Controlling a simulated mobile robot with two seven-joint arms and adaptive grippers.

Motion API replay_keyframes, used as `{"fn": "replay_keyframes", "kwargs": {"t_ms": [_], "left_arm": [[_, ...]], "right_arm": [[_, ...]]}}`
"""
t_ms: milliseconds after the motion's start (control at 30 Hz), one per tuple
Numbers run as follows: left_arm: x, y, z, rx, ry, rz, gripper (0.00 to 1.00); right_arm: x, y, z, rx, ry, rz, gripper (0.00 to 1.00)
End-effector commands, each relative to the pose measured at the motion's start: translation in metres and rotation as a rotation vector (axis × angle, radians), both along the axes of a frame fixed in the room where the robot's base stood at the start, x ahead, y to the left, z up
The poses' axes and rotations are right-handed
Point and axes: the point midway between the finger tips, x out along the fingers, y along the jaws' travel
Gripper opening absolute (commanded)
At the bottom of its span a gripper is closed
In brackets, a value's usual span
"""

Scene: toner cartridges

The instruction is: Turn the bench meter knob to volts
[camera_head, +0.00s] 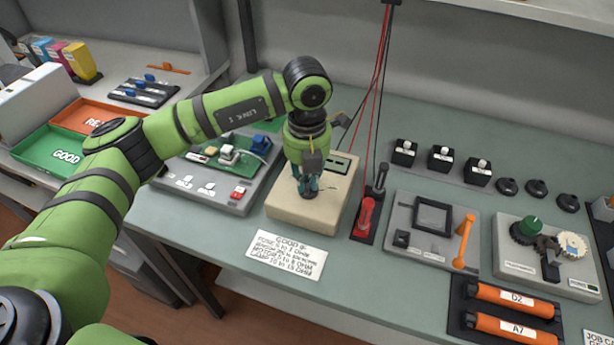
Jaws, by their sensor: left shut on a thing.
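The bench meter (335,207) is a beige box on the green-grey bench, with a small dark-framed display (339,164) on its top face. My left gripper (307,189) points down onto the meter's top face, just left of and in front of the display. Its fingers are shut on the meter knob, which they hide almost wholly. I cannot read the knob's pointer or the dial marks. My right gripper does not show.
Red and black leads hang behind the meter to probes (366,213) at its right. A circuit board fixture (226,160) is close on the left. A printed card (290,256) lies in front. Orange cartridges (510,300) lie at the right.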

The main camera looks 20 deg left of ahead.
Motion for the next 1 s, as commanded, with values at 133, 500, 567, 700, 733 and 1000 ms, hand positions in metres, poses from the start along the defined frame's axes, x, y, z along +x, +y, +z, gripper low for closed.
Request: {"fn": "replay_keyframes", "kwargs": {"t_ms": [133,500,567,700,733,1000], "left_arm": [[0.001,0.000,0.001,0.000,-0.003,0.002,0.41],[0.001,0.000,0.008,-0.001,-0.003,0.001,0.41],[0.001,0.000,0.016,-0.001,-0.005,0.001,0.41],[0.002,0.000,0.044,-0.001,-0.007,0.000,0.41],[0.001,0.000,0.051,-0.002,-0.008,0.000,0.41],[0.001,0.000,0.103,-0.001,-0.006,0.001,0.41]], "right_arm": [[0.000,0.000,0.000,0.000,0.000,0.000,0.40],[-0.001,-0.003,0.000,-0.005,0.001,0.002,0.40],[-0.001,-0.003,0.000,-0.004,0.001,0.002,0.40],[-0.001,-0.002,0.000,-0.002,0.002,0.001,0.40],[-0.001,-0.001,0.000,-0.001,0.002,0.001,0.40],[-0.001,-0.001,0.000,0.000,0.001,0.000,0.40]]}}
